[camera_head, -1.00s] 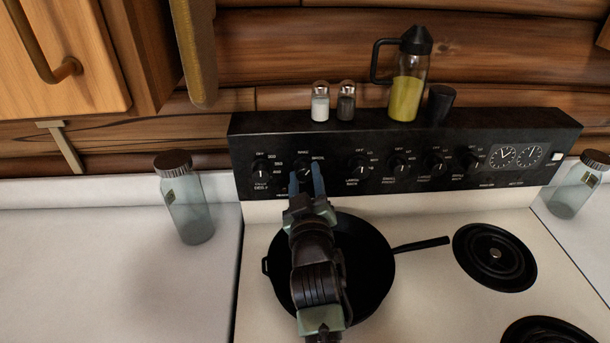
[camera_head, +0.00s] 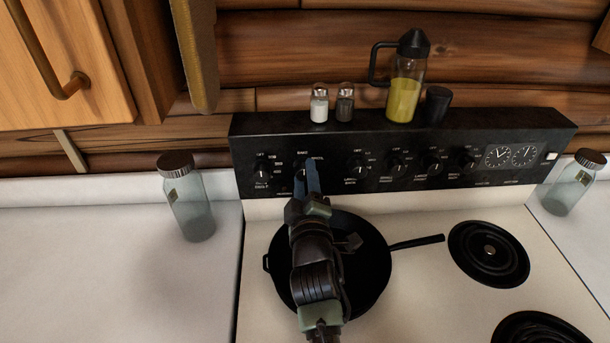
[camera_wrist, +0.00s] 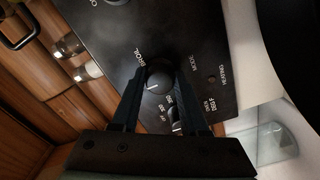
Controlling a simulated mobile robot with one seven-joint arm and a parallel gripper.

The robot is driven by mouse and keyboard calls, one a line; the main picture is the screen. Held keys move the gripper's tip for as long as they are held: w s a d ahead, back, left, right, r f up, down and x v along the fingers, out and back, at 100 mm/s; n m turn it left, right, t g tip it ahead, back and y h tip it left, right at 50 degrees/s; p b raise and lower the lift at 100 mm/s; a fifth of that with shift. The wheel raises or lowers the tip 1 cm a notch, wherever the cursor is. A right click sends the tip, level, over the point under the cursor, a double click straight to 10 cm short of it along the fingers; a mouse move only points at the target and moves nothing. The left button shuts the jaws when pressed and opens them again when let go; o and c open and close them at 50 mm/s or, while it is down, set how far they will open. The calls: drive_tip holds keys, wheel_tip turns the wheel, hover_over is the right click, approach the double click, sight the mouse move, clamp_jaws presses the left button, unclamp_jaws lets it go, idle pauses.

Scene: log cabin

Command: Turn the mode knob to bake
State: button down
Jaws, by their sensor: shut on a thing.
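The mode knob (camera_wrist: 158,76) is a round black knob on the black control panel, with a short white mark on its lower part in the wrist view. My gripper (camera_wrist: 156,70) is shut on it, with one dark blue finger on each side. "BROIL" is printed at the knob's upper left in the wrist view. In the head view, "BAKE" reads above the knob and "BROIL" to its upper right. There, my gripper (camera_head: 307,169) reaches up to the panel, and its fingers partly cover the knob.
The temperature knob (camera_head: 262,171) is close on the left, and several burner knobs are to the right. A black skillet (camera_head: 372,262) sits on the stove under my arm. Shakers and an oil bottle (camera_head: 403,97) stand on top of the panel (camera_head: 405,133). A glass jar (camera_head: 190,212) is at left.

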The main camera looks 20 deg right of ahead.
idle(0.3)
drive_tip(key=shift+c, duration=2.1)
unclamp_jaws()
drive_tip(key=shift+s, duration=0.1)
drive_tip(key=s+a+b, duration=0.2)
drive_tip(key=s+b, duration=0.1)
drive_tip(key=s, duration=0.9)
drive_tip(key=shift+s+a, duration=0.25)
drive_tip(key=shift+a, duration=0.05)
drive_tip(key=a+r+m+t+y, duration=0.1)
drive_tip(key=a+r+m+t, duration=0.15)
drive_tip(key=r, duration=1.05)
drive_tip(key=a+r+m+t+y, duration=0.1)
drive_tip(key=a+r+t+y, duration=0.2)
drive_tip(key=r, duration=1)
drive_tip(key=s+a+r+m+t, duration=0.2)
drive_tip(key=s+r, duration=0.3)
drive_tip(key=r, duration=0.3)
drive_tip(key=s+a+r+m+t, duration=0.2)
drive_tip(key=s+a+r+m, duration=0.1)
drive_tip(key=r, duration=0.6)
drive_tip(key=shift+s+a+r+m+h+p, duration=0.3)
drive_tip(key=shift+s+m, duration=0.35)
drive_tip(key=shift+s, duration=0.6)
